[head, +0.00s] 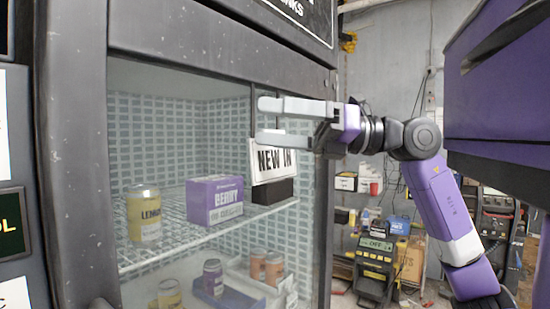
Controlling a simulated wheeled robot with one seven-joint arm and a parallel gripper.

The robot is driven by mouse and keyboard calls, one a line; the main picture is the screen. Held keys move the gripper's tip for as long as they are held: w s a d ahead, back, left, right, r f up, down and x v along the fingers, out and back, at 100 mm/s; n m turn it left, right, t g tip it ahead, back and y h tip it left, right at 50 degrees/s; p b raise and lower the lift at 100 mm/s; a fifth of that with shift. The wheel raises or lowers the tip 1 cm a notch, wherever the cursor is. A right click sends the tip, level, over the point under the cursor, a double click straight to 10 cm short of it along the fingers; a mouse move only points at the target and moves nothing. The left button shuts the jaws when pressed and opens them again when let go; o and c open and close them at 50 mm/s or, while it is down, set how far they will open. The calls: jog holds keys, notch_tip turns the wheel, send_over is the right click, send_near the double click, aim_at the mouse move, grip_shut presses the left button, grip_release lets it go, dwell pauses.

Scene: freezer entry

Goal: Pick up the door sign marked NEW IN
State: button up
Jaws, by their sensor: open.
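The NEW IN sign (273,161) is a white card with black letters. It stands upright in a dark base (272,191) at the right end of the wire shelf (190,236) inside the freezer. My gripper (262,120) is open and empty, its two pale fingers pointing left. In the picture the lower finger overlaps the sign's top edge; I cannot tell whether they touch or how far apart they are in depth. Part of the sign's upper edge is hidden behind the finger.
On the shelf, a purple BERRY box (214,201) stands left of the sign, and a yellow LEMON can (144,213) further left. Several cans and a white tray (250,283) are below. The freezer's dark frame (220,57) borders the opening. A cluttered workshop lies at right.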

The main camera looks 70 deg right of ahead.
aim_at(276, 131)
jog(key=s+d+r+m+g+h, duration=0.3)
jog(key=s+d+g+h, duration=0.15)
jog(key=d+h, duration=0.55)
jog(key=shift+h, duration=0.6)
jog(key=p+x, duration=0.3)
jog(key=x, duration=0.4)
jog(key=shift+w+a+p, duration=0.15)
jog(key=shift+w+p, duration=0.15)
jog(key=shift+w, duration=0.05)
jog(key=shift+c, duration=0.2)
jog(key=c, duration=1.8)
jog(key=shift+c, duration=0.8)
jog(key=shift+r, duration=0.1)
